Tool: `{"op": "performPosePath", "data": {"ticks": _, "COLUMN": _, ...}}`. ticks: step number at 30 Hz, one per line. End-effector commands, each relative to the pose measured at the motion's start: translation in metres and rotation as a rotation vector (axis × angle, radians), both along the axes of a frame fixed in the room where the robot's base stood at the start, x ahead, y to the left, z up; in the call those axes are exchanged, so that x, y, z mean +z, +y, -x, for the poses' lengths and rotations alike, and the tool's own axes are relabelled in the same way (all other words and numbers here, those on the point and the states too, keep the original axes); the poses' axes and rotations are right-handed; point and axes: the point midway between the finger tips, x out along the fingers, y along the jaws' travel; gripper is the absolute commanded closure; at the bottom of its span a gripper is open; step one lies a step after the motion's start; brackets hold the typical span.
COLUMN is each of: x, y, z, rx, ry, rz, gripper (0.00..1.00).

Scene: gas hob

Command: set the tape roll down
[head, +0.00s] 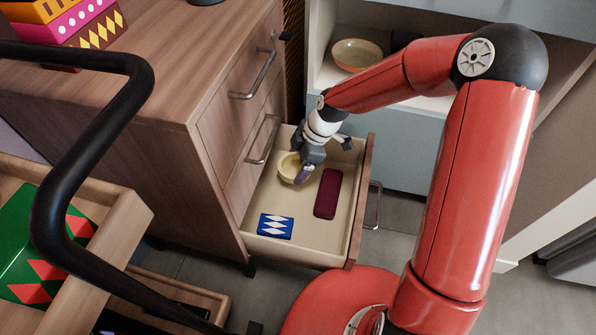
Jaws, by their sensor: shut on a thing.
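The tape roll (288,168) is a pale yellow ring inside the open drawer, toward its back left. My gripper (302,173) reaches down into the drawer and is shut on the right side of the tape roll. The fingers partly hide the roll. I cannot tell whether the roll touches the drawer floor or hangs just above it.
The open drawer (307,228) also holds a dark red case (327,193) right of the roll and a blue patterned box (275,226) in front. Bare floor lies between them. A wooden cabinet (110,100) stands left; an open shelf with a bowl (357,54) is behind.

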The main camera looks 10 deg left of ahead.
Motion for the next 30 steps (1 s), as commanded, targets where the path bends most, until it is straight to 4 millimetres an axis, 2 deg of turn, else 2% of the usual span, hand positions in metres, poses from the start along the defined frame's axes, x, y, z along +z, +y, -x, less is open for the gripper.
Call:
{"op": "performPosePath", "data": {"ticks": 6, "x": -0.035, "y": 0.000, "z": 0.001, "rx": 0.001, "ry": 0.004, "rz": 0.000, "gripper": 0.44}}
{"op": "performPosePath", "data": {"ticks": 8, "x": -0.041, "y": 0.000, "z": 0.001, "rx": 0.000, "ry": 0.003, "rz": 0.000, "gripper": 0.44}}
{"op": "performPosePath", "data": {"ticks": 19, "x": -0.045, "y": 0.000, "z": 0.000, "rx": 0.000, "ry": 0.001, "rz": 0.000, "gripper": 0.44}}
{"op": "performPosePath", "data": {"ticks": 20, "x": -0.044, "y": 0.000, "z": 0.000, "rx": 0.000, "ry": 0.000, "rz": 0.000, "gripper": 0.19}}
{"op": "performPosePath", "data": {"ticks": 24, "x": -0.044, "y": 0.000, "z": 0.000, "rx": 0.000, "ry": 0.000, "rz": 0.000, "gripper": 0.00}}
{"op": "performPosePath", "data": {"ticks": 30, "x": -0.044, "y": 0.000, "z": 0.000, "rx": 0.000, "ry": 0.001, "rz": 0.000, "gripper": 0.00}}
